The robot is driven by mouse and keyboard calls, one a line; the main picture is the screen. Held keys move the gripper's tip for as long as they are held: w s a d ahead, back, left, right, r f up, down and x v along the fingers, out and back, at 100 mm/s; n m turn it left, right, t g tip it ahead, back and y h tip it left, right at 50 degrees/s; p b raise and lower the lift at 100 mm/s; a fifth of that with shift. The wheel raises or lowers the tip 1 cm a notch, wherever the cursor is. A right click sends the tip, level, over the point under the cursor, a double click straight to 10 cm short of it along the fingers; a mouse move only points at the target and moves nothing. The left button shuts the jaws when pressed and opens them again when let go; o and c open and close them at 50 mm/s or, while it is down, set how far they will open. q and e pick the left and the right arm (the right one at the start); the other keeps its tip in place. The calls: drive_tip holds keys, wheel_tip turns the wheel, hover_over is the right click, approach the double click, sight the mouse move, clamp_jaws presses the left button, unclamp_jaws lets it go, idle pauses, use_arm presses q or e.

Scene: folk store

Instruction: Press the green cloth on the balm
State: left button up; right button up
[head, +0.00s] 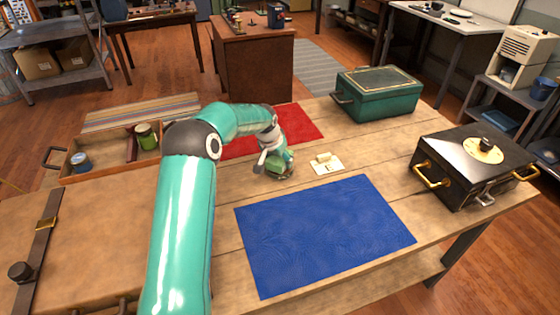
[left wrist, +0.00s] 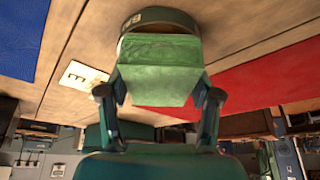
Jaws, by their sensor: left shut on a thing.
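My left gripper (head: 268,162) is low over the wooden table. It is shut on a folded green cloth (left wrist: 160,75), which fills the space between its two fingers in the left wrist view. A round dark green tin (left wrist: 158,18), seemingly the balm, is right at the far end of the cloth. The cloth covers part of the tin there; I cannot tell whether they touch firmly. In the head view the cloth (head: 283,160) shows just past the gripper, and the tin is mostly hidden. My right gripper is not in view.
A cream card (head: 328,168) with a small block lies right of the gripper. A blue mat (head: 325,235) lies in front and a red mat (head: 300,122) behind. A wooden tray (head: 105,150) with jars is left. A teal box (head: 376,97) and black case (head: 475,165) stand right.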

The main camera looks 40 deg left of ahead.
use_arm(q)
drive_tip(key=shift+f+b, duration=0.5)
idle(1.6)
drive_tip(key=shift+r, duration=0.1)
drive_tip(key=shift+r+p, duration=2.2)
drive_tip(key=shift+r, duration=1.3)
